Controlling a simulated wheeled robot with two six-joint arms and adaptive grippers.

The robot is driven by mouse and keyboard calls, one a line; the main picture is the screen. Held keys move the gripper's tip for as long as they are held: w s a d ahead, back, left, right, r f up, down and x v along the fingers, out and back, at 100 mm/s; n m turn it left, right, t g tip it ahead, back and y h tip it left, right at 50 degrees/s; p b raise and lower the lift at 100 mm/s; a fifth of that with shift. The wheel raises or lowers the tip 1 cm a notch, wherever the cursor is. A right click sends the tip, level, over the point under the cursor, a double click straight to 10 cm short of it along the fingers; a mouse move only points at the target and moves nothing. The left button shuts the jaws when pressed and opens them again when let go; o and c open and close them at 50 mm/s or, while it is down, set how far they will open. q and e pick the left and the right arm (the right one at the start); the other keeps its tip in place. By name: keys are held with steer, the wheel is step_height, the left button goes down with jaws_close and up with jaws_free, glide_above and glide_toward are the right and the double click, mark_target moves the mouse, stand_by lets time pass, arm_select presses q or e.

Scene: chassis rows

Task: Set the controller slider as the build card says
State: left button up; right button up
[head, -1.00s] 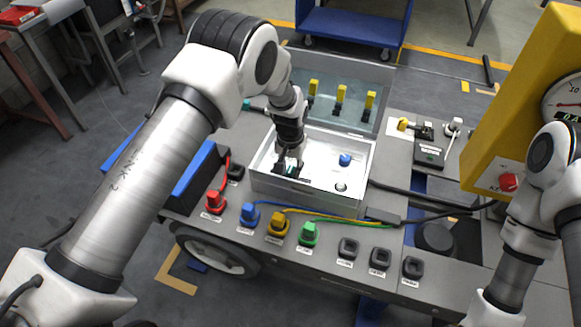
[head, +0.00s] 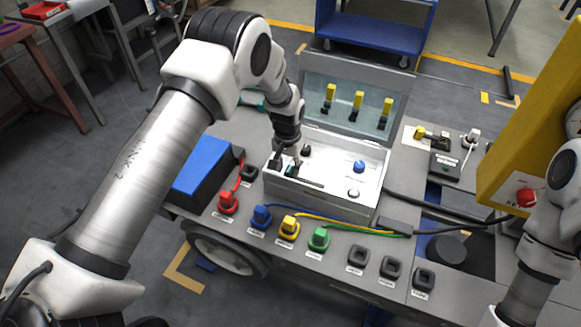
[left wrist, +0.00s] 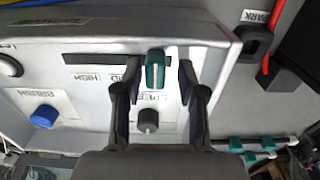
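The controller is a white-faced box (head: 372,172) with its lid raised. In the left wrist view, the teal slider handle (left wrist: 155,70) sits near the right end of a dark slot (left wrist: 100,57). Labels beside the slot read HIGH and apparently MID; a third is not readable. My left gripper (head: 285,164) is down at the box's left part. In the wrist view its fingers (left wrist: 155,82) stand apart on either side of the handle, with gaps visible. My right arm shows at the right edge, its gripper out of frame. I cannot make out a build card.
The box also has a black knob (left wrist: 148,118) and a blue button (head: 359,167). Red (head: 227,203), blue (head: 261,217), yellow (head: 288,227) and green (head: 319,238) plugs line the front. A yellow gauge housing (head: 520,170) stands at right.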

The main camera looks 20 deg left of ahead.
mark_target(287, 168)
arm_select(q)
steer(key=shift+a, duration=0.1)
step_height(287, 168, up, 12)
stand_by(0.5)
steer(key=shift+f, duration=0.1)
